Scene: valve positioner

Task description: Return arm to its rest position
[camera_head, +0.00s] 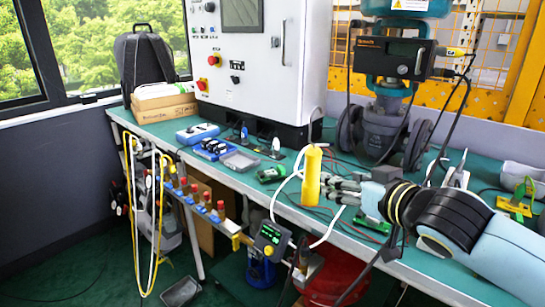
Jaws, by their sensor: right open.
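My right arm comes in from the right, low over the green-topped workbench (152,131). My right gripper (325,187) is open, its grey fingers pointing left, close beside a yellow cylinder (311,175) that stands upright near the bench's front edge. I cannot tell whether the fingertips touch the cylinder. My left gripper is not in view. The valve (385,118) with its black positioner (392,57) stands at the back right of the bench.
A white control cabinet (245,70) stands at the back. Blue cases (198,133), a grey tray (240,161) and a green device (271,173) lie in front of it. Cables and white tubing run around the right gripper. A handheld meter (271,238) hangs below the front edge.

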